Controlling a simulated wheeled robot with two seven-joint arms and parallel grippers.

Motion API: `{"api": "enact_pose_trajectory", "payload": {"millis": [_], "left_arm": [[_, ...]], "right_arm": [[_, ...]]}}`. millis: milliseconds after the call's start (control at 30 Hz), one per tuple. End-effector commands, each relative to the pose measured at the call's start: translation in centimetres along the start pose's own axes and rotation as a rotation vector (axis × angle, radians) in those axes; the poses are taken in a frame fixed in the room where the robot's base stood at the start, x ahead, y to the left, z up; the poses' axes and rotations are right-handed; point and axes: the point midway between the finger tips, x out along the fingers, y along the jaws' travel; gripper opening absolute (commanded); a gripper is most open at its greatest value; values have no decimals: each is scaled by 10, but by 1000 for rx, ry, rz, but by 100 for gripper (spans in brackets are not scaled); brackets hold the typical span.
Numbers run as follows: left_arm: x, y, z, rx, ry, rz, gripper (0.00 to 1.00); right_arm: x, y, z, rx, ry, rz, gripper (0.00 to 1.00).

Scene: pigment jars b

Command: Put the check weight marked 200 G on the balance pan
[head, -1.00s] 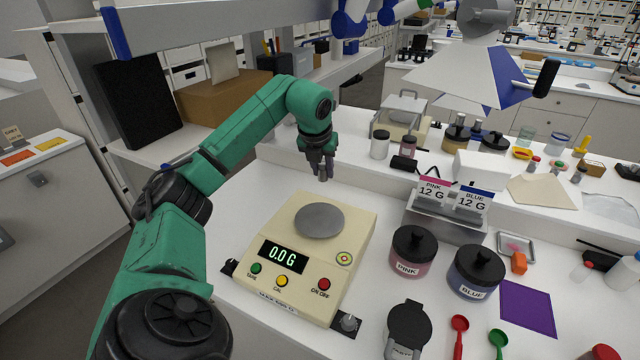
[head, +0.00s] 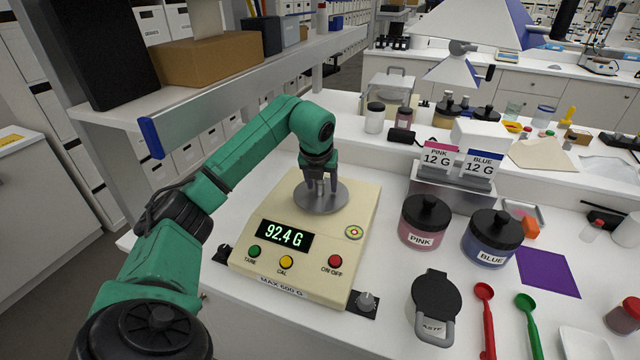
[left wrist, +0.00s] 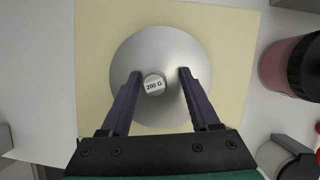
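The check weight (left wrist: 154,86), a small silver cylinder with a 200 G label on top, stands on the round metal balance pan (head: 337,202). The pan also shows in the left wrist view (left wrist: 165,42). My left gripper (head: 322,189) points down over the pan. In the left wrist view its two fingers (left wrist: 159,74) stand apart on either side of the weight, with a gap on both sides, so it is open. In the head view the fingers mostly hide the weight. The cream balance (head: 364,205) reads 92.4 G. My right gripper is not in view.
Right of the balance stand the PINK jar (head: 424,222) and BLUE jar (head: 491,238), with a card holder (head: 440,186) behind them. A black-lidded container (head: 436,298) and red (head: 486,310) and green (head: 528,315) scoops lie in front. A shelf (head: 200,90) overhangs at the left.

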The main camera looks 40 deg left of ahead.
Motion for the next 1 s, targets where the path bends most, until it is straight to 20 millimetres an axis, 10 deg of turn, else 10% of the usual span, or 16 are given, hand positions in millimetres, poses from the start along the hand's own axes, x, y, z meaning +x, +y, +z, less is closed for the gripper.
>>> {"api": "enact_pose_trajectory", "payload": {"millis": [367, 1000], "left_arm": [[-7, 0, 1, 0, -3, -1, 61], [-121, 0, 0, 0, 0, 0, 61]], "right_arm": [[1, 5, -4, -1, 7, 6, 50], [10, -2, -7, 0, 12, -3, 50]]}}
